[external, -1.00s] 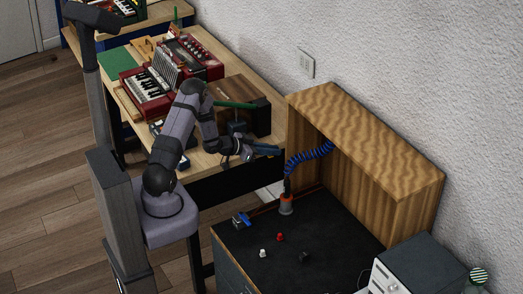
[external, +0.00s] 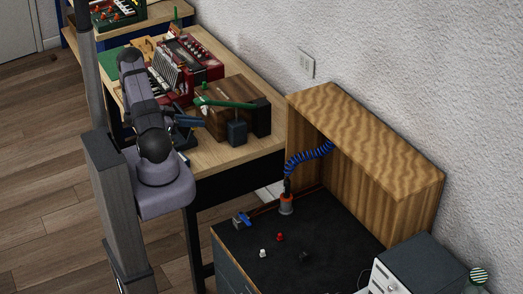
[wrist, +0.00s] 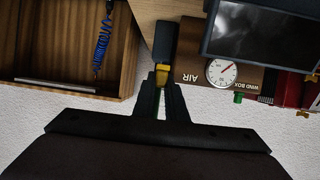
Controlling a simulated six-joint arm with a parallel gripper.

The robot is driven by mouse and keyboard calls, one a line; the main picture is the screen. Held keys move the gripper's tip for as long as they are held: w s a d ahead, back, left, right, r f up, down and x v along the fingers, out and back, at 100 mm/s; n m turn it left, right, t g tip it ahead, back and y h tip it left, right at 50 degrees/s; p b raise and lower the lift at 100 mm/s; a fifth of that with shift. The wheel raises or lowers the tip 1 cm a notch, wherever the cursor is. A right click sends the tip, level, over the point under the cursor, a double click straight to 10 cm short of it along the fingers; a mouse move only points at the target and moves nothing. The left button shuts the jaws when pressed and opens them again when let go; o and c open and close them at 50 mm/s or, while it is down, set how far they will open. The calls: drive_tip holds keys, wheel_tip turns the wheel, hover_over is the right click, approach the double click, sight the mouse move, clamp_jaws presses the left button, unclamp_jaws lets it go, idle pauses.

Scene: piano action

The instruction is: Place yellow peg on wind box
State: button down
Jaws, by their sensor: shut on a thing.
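The yellow peg (wrist: 162,72) shows as a small yellow piece between the fingertips of my gripper (wrist: 160,82), which is shut on it. In the external view my gripper (external: 186,121) is left of the wooden wind box, partly hidden by my arm, and the peg cannot be made out. The wind box (external: 222,90) stands on the wooden table. In the upside-down wrist view the wind box (wrist: 248,73) carries a round white dial and the lettering "WIND BOX" and "AIR", right of the fingertips. Contact between peg and box cannot be told.
A dark block (external: 237,132) stands before the wind box; a green bar (external: 228,103) crosses the box. A red accordion (external: 197,60) lies behind. A dark panel (wrist: 262,28) shows in the wrist view. An open cabinet (external: 360,150) stands right. The table's front right is clear.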

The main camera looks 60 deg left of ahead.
drive_tip(key=w+a+r+n+y, duration=0.2)
drive_tip(key=w+a, duration=0.1)
drive_tip(key=a, duration=0.4)
wheel_tip(320, 180, up, 10)
drive_tip(key=r+n+g+y+b, duration=0.1)
drive_tip(key=n+y+b, duration=0.2)
drive_tip(key=y+b, duration=0.1)
hover_over(212, 93)
drive_tip(key=shift+f+p, duration=0.65)
drive_tip(key=shift+f, duration=4.6)
drive_tip(key=shift+f, duration=0.2)
drive_tip(key=c, duration=1.8)
unclamp_jaws()
drive_tip(key=shift+r, duration=0.1)
